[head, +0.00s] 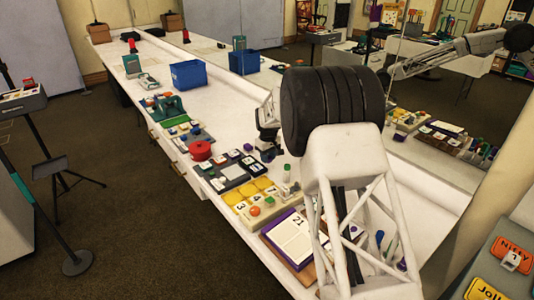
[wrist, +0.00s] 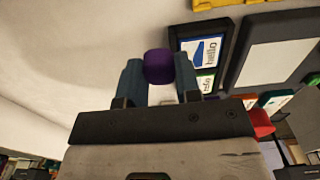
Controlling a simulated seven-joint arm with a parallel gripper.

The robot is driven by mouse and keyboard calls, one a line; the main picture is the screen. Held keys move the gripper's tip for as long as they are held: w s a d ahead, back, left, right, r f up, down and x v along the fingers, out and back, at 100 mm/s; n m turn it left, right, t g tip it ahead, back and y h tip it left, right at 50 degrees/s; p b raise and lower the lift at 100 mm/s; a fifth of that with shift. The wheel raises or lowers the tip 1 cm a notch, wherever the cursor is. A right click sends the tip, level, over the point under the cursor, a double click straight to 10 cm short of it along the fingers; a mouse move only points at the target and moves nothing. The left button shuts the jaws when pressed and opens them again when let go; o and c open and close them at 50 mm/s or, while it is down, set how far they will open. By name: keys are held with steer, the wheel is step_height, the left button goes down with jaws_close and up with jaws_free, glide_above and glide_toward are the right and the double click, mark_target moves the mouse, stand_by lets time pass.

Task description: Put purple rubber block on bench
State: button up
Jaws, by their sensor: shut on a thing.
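The purple rubber block (wrist: 158,66) is between the two blue-grey fingertips of my gripper (wrist: 158,78) in the wrist view. The gripper is shut on it. The white bench (head: 221,99) runs away lengthwise in the head view, and its pale top (wrist: 75,45) also shows in the wrist view. My gripper (head: 267,148) is low over the bench's right side in the head view, partly hidden by my dark arm joint.
A red pot (head: 200,151), a dark tray (head: 232,178), yellow number pads (head: 240,196) and a blue bin (head: 188,75) stand on the bench. A hello card (wrist: 203,52) lies near the gripper. A mirror (head: 440,100) lines the bench's right side.

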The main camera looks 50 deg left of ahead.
steer(key=shift+s+d+r, duration=0.1)
steer(key=shift+s+d, duration=0.35)
steer(key=shift+d, duration=0.3)
steer(key=shift+s+d+r, duration=0.1)
steer(key=shift+s+d, duration=0.3)
steer(key=shift+d, duration=0.4)
steer(key=shift+s+d+r, duration=0.1)
steer(key=shift+s+d, duration=0.35)
steer(key=shift+d, duration=0.3)
